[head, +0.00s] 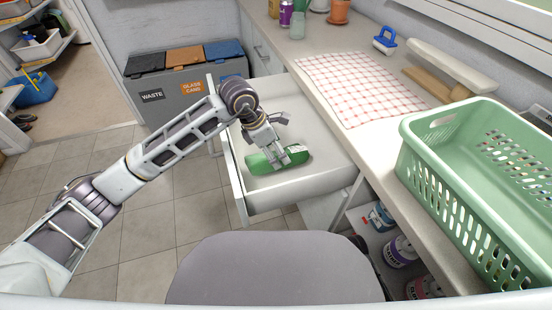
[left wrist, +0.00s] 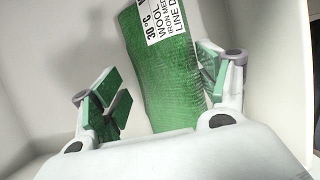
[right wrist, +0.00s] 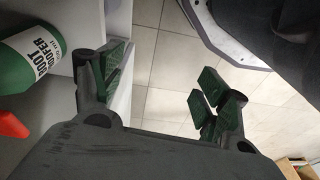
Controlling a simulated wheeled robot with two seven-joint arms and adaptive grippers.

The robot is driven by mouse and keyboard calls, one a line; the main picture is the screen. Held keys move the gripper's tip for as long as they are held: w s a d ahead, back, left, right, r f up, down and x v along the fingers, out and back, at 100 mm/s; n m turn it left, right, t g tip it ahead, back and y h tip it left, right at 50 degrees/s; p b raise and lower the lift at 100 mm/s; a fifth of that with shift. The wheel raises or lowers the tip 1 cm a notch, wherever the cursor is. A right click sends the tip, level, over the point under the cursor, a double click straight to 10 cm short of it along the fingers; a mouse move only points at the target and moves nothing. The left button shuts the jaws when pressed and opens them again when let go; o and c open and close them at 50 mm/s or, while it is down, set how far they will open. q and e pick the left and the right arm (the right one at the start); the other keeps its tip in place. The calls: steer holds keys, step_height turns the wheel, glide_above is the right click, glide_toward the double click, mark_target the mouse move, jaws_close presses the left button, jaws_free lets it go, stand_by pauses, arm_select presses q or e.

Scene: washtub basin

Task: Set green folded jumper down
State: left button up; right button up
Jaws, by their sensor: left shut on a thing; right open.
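The green folded jumper (head: 257,163) lies in the open drawer (head: 238,192), low over or on its floor; I cannot tell if it touches. A white care label shows on it. My left gripper (head: 280,154) reaches down into the drawer and is shut on the jumper. In the left wrist view the jumper (left wrist: 170,75) stands between the two fingers of my left gripper (left wrist: 163,92), its label at the top. My right gripper (right wrist: 163,80) shows only in the right wrist view, open and empty above the tiled floor.
A green basket (head: 455,200), a checked cloth (head: 358,88) and a blue-handled brush (head: 385,40) are on the counter. Waste bins (head: 170,95) stand behind the drawer. A green bottle (right wrist: 35,65) is beside my right gripper.

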arm_select(q)
steer(key=shift+f, duration=0.3)
